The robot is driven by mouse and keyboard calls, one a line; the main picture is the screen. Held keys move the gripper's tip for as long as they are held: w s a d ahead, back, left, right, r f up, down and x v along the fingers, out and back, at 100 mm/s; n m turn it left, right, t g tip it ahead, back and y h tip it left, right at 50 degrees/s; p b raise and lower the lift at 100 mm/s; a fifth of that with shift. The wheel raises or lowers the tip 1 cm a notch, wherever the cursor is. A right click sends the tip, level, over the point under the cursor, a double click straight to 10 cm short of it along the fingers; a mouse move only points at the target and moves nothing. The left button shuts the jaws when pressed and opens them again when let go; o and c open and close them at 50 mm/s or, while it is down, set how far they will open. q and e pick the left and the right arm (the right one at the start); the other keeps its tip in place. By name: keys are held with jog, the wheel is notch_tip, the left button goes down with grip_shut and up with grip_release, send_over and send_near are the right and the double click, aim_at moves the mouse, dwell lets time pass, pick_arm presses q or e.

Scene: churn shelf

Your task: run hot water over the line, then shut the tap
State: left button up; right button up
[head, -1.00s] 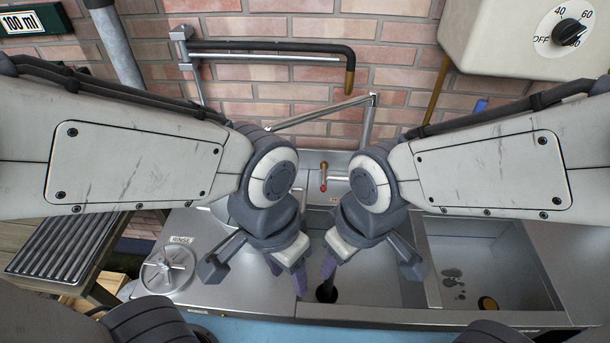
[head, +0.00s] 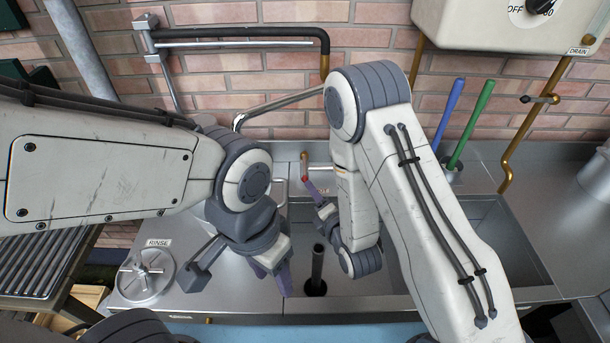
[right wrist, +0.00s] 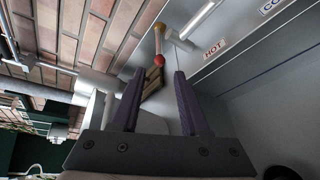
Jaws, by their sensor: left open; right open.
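The hot tap's small brass lever with a red tip (head: 304,168) stands upright at the back of the sink. In the right wrist view, the red tip (right wrist: 158,60) lies just beyond and between my fingertips, beside a HOT label (right wrist: 214,48). My right gripper (head: 316,194) is open and close to this lever; no contact is visible. My left gripper (head: 273,276) is open and empty over the left sink basin's edge. A bent silver spout (head: 280,105) runs along the wall behind, partly hidden by my right arm. I cannot make out which thing is the line.
A dark upright tube (head: 317,266) stands in the basin. A RINSE handwheel (head: 147,272) sits at left. Blue (head: 449,113) and green (head: 471,124) rods stand behind the right basin. A heater box (head: 490,28) with an OFF dial and a brass drain pipe (head: 530,125) are at right.

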aim_at(305, 172)
jog(key=shift+n+t, duration=0.4)
jog(key=shift+n, duration=0.1)
jog(key=b+x, duration=0.2)
jog(key=x, duration=0.2)
jog(key=b+x, duration=0.2)
jog(key=x, duration=0.3)
jog(key=shift+w+d+b, duration=0.2)
jog(key=shift+b, duration=0.2)
jog(key=shift+w+a+f, duration=0.15)
jog(key=shift+w, duration=0.3)
grip_shut()
dwell(0.6)
